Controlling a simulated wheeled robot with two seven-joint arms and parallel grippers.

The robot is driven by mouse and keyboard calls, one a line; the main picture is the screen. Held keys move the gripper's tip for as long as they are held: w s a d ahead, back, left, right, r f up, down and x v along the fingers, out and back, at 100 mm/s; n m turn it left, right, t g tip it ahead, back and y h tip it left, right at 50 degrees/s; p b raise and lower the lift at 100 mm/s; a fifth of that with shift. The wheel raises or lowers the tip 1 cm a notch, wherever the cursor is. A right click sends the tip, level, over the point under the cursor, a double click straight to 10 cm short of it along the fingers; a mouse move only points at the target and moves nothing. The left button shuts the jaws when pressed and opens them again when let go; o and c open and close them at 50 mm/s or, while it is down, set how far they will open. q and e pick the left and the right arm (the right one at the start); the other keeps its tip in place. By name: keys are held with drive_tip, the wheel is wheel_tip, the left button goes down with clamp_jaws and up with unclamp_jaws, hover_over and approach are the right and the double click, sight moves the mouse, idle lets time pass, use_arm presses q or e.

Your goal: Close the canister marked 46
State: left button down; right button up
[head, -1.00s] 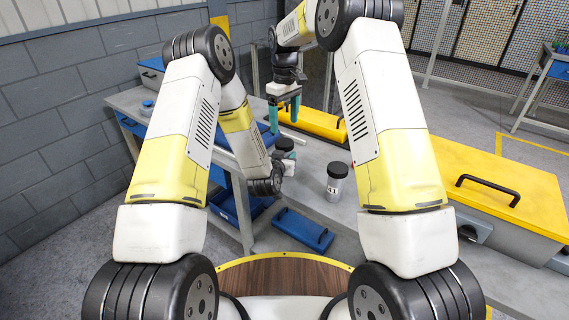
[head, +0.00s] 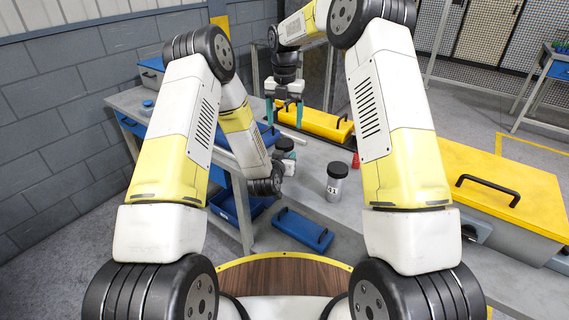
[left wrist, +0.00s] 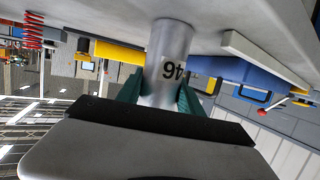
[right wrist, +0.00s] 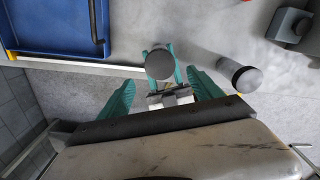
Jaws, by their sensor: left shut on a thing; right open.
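The canister marked 46 (left wrist: 172,50) stands on the grey table; the left wrist view shows it inverted. My left gripper (left wrist: 162,88) is shut on its body, a teal finger on each side. A dark round lid (right wrist: 159,64) sits on the canister's top; I cannot tell how tightly. The canister also shows in the head view (head: 285,146), partly hidden by my left arm. My right gripper (head: 285,112) is open and empty, pointing down above the canister. In the right wrist view its spread fingers (right wrist: 160,77) lie either side of the lid.
A second canister (head: 336,184) with a black lid, marked 11 or similar, stands to the right on the table. A red object (head: 355,160) stands behind it.

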sight(284, 142)
drive_tip(key=shift+n, duration=0.3)
drive_tip(key=shift+f, duration=4)
